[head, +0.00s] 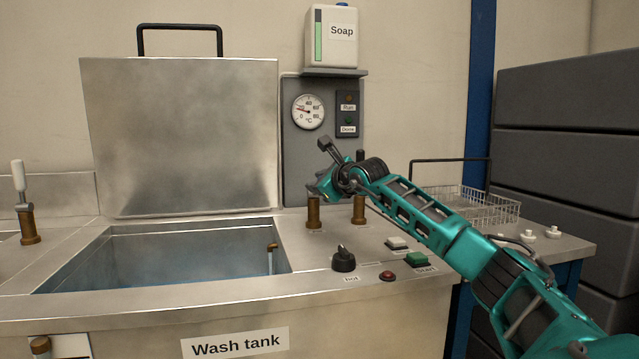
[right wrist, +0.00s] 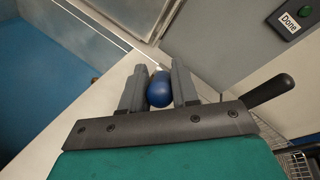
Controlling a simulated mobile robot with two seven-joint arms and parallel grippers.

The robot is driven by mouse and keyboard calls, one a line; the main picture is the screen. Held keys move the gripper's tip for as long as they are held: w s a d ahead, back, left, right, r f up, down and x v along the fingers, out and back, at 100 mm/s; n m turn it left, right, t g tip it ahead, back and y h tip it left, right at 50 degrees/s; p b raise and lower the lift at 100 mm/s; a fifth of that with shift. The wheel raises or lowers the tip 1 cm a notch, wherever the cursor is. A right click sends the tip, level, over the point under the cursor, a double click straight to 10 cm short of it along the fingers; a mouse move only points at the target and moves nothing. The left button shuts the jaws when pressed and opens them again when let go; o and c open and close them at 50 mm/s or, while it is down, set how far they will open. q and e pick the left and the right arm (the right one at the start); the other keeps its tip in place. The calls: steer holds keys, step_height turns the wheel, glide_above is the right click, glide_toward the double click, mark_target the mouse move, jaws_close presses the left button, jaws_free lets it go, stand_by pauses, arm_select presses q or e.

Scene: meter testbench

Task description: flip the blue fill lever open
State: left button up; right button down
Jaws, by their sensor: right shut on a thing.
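The blue fill lever's knob (right wrist: 160,92) shows in the right wrist view between my two grey fingers. My right gripper (right wrist: 158,88) is shut on it. The gripper hides the blue knob there, and the lever's tilt cannot be told. My left gripper is not in view.
A second brass post (head: 359,210) stands close to the right of the gripper. The open tank basin (head: 160,262) lies to the left, its lid (head: 180,135) raised behind. A black knob (head: 344,260) and buttons are in front. A wire basket (head: 470,205) stands at right.

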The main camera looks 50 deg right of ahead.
steer(key=shift+f, duration=0.1)
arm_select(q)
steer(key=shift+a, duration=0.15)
arm_select(e)
steer(key=c, duration=0.9)
jaws_free()
steer(key=shift+s+a, duration=0.1)
steer(key=shift+s, duration=0.4)
arm_select(q)
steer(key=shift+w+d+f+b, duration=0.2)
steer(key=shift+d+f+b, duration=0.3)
steer(key=shift+b, duration=0.8)
arm_select(e)
steer(key=shift+v, duration=6)
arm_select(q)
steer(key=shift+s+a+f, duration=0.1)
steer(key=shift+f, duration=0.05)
arm_select(e)
steer(key=shift+a, duration=0.15)
